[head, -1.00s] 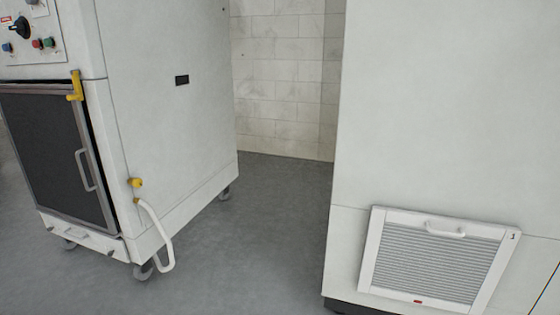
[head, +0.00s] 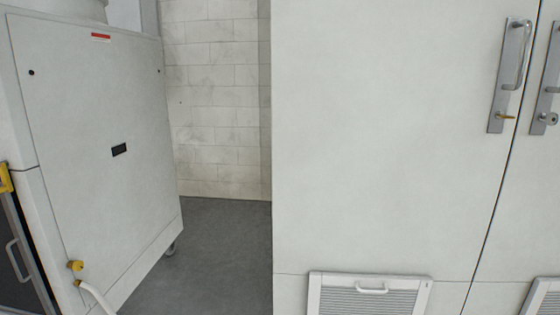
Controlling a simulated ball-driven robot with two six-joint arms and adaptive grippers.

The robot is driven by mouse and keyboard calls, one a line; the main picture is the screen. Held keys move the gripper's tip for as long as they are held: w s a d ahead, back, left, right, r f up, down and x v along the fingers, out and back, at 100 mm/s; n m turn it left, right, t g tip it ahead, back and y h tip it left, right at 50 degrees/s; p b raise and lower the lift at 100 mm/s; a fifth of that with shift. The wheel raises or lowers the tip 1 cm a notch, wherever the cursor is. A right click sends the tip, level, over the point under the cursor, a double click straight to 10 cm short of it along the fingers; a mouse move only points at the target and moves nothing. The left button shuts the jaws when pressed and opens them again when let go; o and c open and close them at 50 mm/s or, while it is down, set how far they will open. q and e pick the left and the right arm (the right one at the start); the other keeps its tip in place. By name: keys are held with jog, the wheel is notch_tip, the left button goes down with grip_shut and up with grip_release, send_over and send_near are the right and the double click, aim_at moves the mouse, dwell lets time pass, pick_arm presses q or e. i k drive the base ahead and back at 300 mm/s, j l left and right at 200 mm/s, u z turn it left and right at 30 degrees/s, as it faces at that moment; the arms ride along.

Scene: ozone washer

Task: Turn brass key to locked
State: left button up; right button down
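A small brass key (head: 506,116) sticks out sideways from the lower part of a metal handle plate (head: 496,122) on the left door of a tall white cabinet (head: 390,140), at the upper right of the head view. A bow-shaped pull handle (head: 520,55) is above the key on the same plate. A second plate with a grey knob (head: 547,119) is on the neighbouring door at the right edge. Neither of my grippers shows, and nothing touches the key. Any lock markings are too small to read.
A white wheeled machine (head: 95,150) with a yellow valve (head: 75,266) and a white hose (head: 95,297) stands at left. Grey floor (head: 225,250) lies open between it and the cabinet. A louvred vent panel (head: 370,296) with a handle sits low on the cabinet door.

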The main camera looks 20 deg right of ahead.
aim_at(507, 117)
jog(key=z, duration=1.75)
